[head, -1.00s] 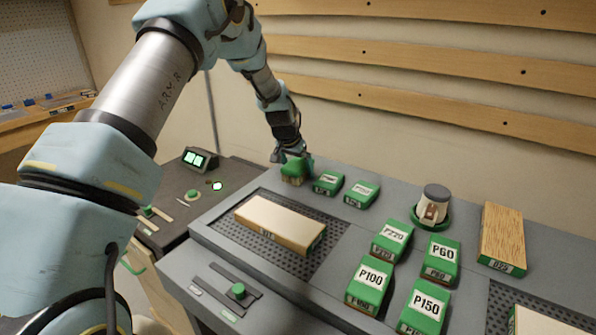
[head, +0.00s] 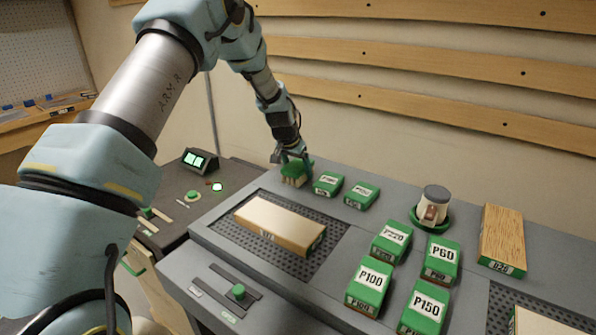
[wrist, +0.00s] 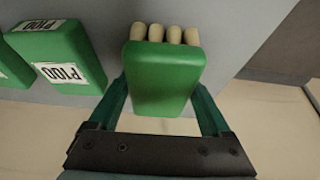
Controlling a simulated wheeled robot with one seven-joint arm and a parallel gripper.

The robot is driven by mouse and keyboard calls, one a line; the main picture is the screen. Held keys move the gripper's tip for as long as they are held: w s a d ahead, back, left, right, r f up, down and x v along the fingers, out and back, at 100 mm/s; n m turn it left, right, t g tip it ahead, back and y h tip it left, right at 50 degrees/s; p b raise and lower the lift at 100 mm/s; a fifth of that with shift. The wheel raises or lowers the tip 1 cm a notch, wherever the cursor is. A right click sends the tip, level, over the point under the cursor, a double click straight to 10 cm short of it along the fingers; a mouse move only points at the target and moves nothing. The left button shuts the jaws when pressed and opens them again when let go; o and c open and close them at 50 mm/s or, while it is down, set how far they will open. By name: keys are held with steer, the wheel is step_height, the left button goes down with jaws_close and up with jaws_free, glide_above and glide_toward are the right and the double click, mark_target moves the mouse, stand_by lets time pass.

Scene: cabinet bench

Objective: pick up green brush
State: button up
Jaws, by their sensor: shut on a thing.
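The green brush (head: 296,172) is at the back left of the grey bench, with its pale bristles showing below the green body. In the wrist view the brush (wrist: 163,80) lies between the two fingers of my gripper (wrist: 162,100), its bristle tufts toward the top. My gripper (head: 292,157) is shut on it from above. Whether the bristles touch the bench top is hard to tell.
Green blocks stand just right of the brush, including a labelled block (head: 327,184) and another (head: 362,195). A wooden board (head: 280,225) lies on the perforated panel in front. A cup (head: 434,207) stands further right. The wall rises close behind.

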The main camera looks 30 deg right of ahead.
mark_target(298, 164)
steer(key=shift+r, duration=0.15)
steer(key=shift+r+p, duration=0.25)
steer(key=shift+p, duration=0.1)
step_height(298, 164, up, 10)
steer(key=b, duration=0.3)
steer(key=shift+f, duration=0.1)
